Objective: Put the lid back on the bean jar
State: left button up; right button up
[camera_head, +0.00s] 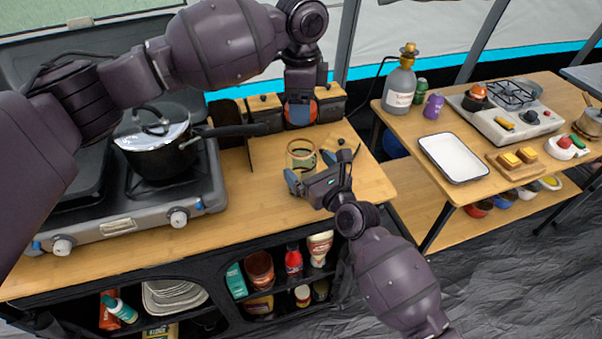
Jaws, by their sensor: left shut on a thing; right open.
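A clear glass jar (301,155) with a tan rim stands on the wooden counter, right of the stove. I cannot make out its contents. My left gripper (300,117) points down just behind and above the jar. It is shut on a small reddish-orange thing (300,112), mostly hidden by the fingers; I cannot tell whether this is the lid. My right gripper (310,170) is open at the front of the jar, its fingers close to the glass; I cannot tell whether they touch it. A round tan thing (340,141) lies partly hidden behind my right gripper.
A black pot (155,150) sits on the stove (125,205), its handle reaching toward the jar. Wood-topped containers (264,103) line the counter's back. The counter's right front (372,183) is clear. A second table holds a white tray (453,157).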

aim_at(301, 134)
jog(key=shift+x, duration=1.95)
jog(key=c, duration=1.2)
pick_arm(q)
jog(key=shift+f, duration=2.5)
pick_arm(e)
jog(key=shift+c, duration=0.2)
pick_arm(q)
jog(key=shift+f, duration=0.9)
jog(key=shift+f, duration=0.55)
